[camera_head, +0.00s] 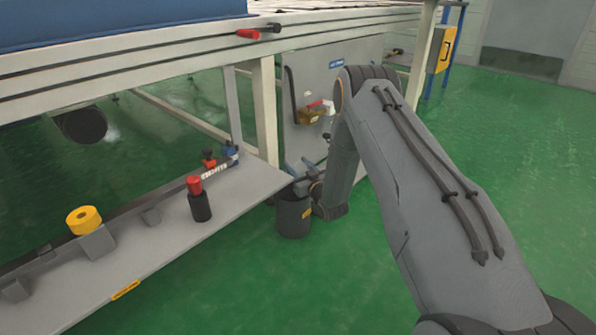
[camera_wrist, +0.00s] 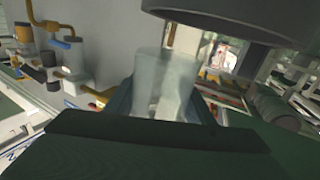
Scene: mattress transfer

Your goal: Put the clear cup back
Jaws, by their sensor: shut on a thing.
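The clear cup (camera_wrist: 165,84) is a translucent, pale vessel in the middle of the wrist view. My gripper (camera_wrist: 166,104) is shut on it, with a dark finger on each side of the cup. In the head view my gripper (camera_head: 302,179) is low, at or just above the rim of a dark bin (camera_head: 293,215) on the floor. The cup cannot be made out in the head view. Whether anything is inside the cup cannot be told.
A grey shelf (camera_head: 150,250) on the left carries a yellow roll (camera_head: 84,220) and a red-topped black bottle (camera_head: 199,200). A grey panel (camera_head: 330,75) with a small holder (camera_head: 312,115) stands behind my gripper. Green floor (camera_head: 500,130) is open to the right.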

